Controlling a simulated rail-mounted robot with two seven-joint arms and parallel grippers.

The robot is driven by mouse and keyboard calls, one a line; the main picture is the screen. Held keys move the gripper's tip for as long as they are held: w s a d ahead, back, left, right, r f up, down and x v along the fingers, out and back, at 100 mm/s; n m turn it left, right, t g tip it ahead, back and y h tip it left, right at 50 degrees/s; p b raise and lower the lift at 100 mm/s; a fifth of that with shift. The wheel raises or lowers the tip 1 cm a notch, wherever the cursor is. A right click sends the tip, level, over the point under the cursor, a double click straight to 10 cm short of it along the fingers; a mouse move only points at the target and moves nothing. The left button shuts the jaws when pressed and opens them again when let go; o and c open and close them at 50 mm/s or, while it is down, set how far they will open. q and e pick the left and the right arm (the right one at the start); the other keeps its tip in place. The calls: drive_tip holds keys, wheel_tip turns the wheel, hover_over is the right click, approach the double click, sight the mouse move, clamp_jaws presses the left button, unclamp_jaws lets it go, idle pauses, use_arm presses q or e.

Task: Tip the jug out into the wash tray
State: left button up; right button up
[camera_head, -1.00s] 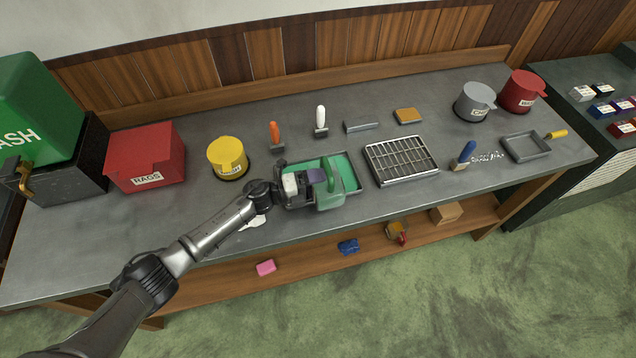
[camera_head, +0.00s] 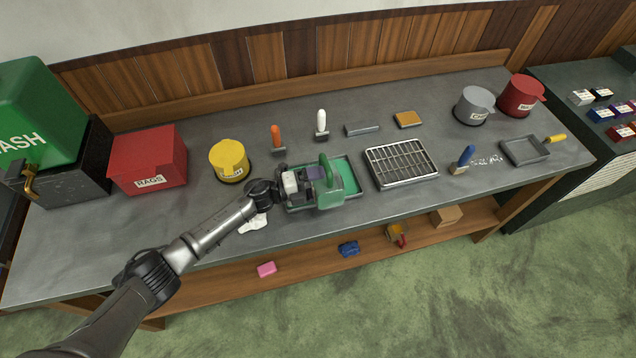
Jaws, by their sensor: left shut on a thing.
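The green jug (camera_head: 329,193) is at the front middle of the bench, with its arched handle on top. My left gripper (camera_head: 312,185) comes in from the left and is shut on the jug. The jug is over the wash tray (camera_head: 354,187), a shallow grey tray with a green inside, and hides part of it. I cannot tell the jug's exact tilt, whether it touches the tray, or whether anything pours from it. My right gripper is not in view.
A wire rack (camera_head: 401,163) stands close right of the tray. A yellow pot (camera_head: 229,161) and red rags box (camera_head: 148,160) are to the left. Scrapers with orange (camera_head: 276,138) and white (camera_head: 321,123) handles lie behind. A white cloth (camera_head: 254,222) lies near the front edge.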

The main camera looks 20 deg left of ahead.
use_arm(q)
drive_tip(key=shift+w+a+r+n, duration=0.1)
drive_tip(key=shift+r+n, duration=0.1)
drive_tip(key=shift+n, duration=0.1)
drive_tip(key=shift+w+a+n, duration=0.1)
drive_tip(key=shift+w+n, duration=0.05)
drive_tip(key=shift+n, duration=0.15)
drive_tip(key=shift+p, duration=0.35)
drive_tip(key=shift+w+r, duration=0.1)
drive_tip(key=shift+r, duration=0.05)
drive_tip(key=shift+w+a+n, duration=0.1)
drive_tip(key=shift+a+n, duration=0.05)
drive_tip(key=shift+n, duration=0.35)
drive_tip(key=shift+w+a+r+n+p, duration=0.15)
drive_tip(key=shift+w+n+p, duration=0.15)
drive_tip(key=shift+n, duration=0.2)
drive_tip(key=shift+a, duration=0.1)
drive_tip(key=shift+w+a+r+n, duration=0.1)
drive_tip(key=shift+w+n, duration=0.1)
drive_tip(key=shift+n, duration=0.3)
